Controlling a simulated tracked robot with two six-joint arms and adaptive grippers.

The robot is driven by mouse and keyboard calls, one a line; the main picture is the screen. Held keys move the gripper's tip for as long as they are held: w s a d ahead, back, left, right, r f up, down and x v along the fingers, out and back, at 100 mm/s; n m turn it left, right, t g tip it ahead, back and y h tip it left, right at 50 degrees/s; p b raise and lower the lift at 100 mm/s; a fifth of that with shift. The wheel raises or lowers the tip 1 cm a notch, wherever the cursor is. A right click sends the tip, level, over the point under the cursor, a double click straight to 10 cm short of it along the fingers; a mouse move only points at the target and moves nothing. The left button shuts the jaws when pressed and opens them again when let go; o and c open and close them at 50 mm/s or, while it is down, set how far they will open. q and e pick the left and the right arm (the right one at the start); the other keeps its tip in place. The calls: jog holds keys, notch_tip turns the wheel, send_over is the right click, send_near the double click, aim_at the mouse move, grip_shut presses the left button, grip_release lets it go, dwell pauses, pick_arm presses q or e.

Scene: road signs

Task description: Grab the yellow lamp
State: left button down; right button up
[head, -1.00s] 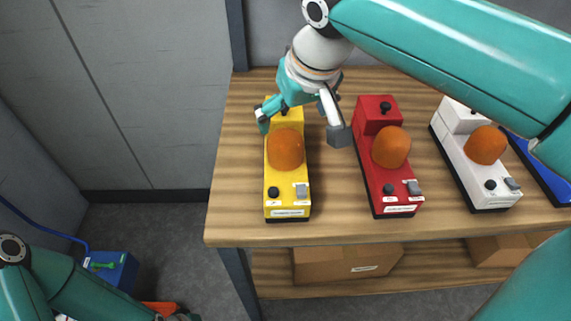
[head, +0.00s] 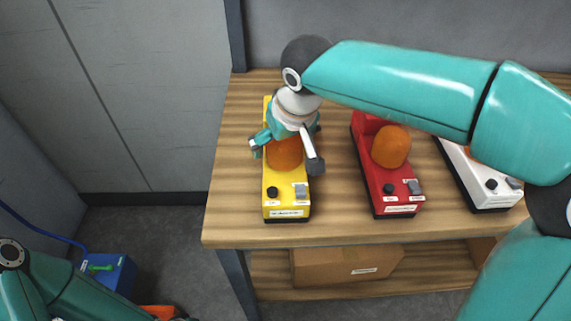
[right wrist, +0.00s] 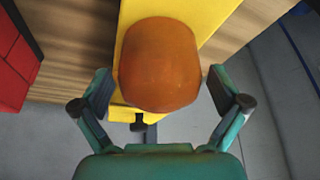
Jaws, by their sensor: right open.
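The yellow lamp (head: 287,204) stands on the left part of a wooden table, with an orange dome (head: 285,153) on its body. My right gripper (head: 286,162) is open over the lamp, its fingers on either side of the dome in the head view. In the right wrist view the dome (right wrist: 160,65) lies between and beyond the open fingertips, with a gap on each side. I cannot tell whether a finger touches it. The gripper and wrist hide much of the lamp's rear. My left arm shows at the lower left; its gripper is not in view.
A red lamp (head: 398,188) stands right of the yellow one, and a white lamp (head: 486,186) further right. The wooden table (head: 236,190) is bare left of the yellow lamp. A cardboard box (head: 345,266) sits on the lower shelf. A blue box (head: 108,268) is at lower left.

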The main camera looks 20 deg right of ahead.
jog(key=c, duration=1.8)
jog(key=shift+r, duration=0.1)
grip_shut()
jog(key=shift+r, duration=0.1)
